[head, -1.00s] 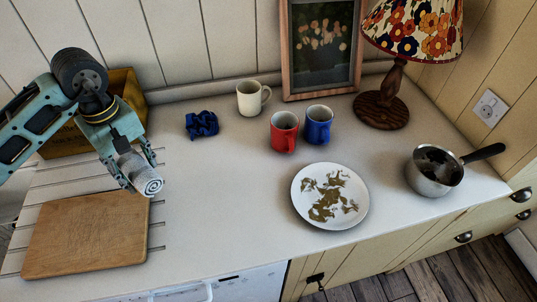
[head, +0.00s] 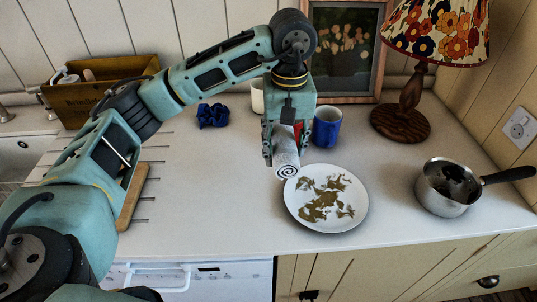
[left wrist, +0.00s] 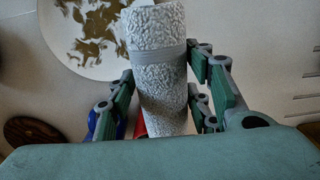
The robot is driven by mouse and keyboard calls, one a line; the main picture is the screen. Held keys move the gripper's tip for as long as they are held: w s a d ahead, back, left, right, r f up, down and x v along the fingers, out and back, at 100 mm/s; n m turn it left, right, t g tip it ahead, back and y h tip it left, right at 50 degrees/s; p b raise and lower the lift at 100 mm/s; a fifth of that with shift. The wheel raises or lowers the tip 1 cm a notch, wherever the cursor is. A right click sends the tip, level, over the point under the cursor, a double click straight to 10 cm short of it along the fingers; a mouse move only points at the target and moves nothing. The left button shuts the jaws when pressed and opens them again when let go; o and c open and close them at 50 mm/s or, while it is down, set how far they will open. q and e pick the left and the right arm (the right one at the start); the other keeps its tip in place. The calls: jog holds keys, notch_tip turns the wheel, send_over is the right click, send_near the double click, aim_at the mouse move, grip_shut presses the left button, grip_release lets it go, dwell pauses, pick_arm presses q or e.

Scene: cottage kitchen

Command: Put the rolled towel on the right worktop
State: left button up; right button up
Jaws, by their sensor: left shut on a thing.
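The rolled towel (head: 286,162) is a pale grey roll with a spiral end. My left gripper (head: 282,150) is shut on it and holds it above the worktop, at the upper left edge of the plate in the head view. In the left wrist view the towel (left wrist: 158,60) sits between the two fingers of my left gripper (left wrist: 165,85). The white worktop (head: 220,205) stretches under the arm and to the right. My right gripper is not in view.
A soiled plate (head: 350,215) lies just beside the towel. A blue mug (head: 327,128), a mostly hidden red mug, a saucepan (head: 447,187) and a lamp (head: 402,120) stand around it. A crumpled blue cloth (head: 213,115) lies at the back. The front right worktop strip is clear.

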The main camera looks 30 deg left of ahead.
pick_arm(q)
jog(key=p, duration=0.2)
send_over(253, 166)
jog(key=f, duration=0.5)
jog(key=shift+d, duration=0.3)
jog(key=shift+w+a+f, duration=0.1)
jog(key=shift+a+f, duration=0.15)
jog(key=shift+f, duration=0.3)
notch_tip(253, 166, down, 3)
jog(key=shift+f+p, duration=0.1)
jog(key=shift+p, duration=0.7)
jog(key=shift+f, duration=0.2)
jog(key=shift+f, duration=0.1)
jog(key=shift+f+b, duration=0.15)
jog(key=shift+b, duration=0.15)
jog(key=o, duration=1.1)
jog(key=shift+o, duration=0.2)
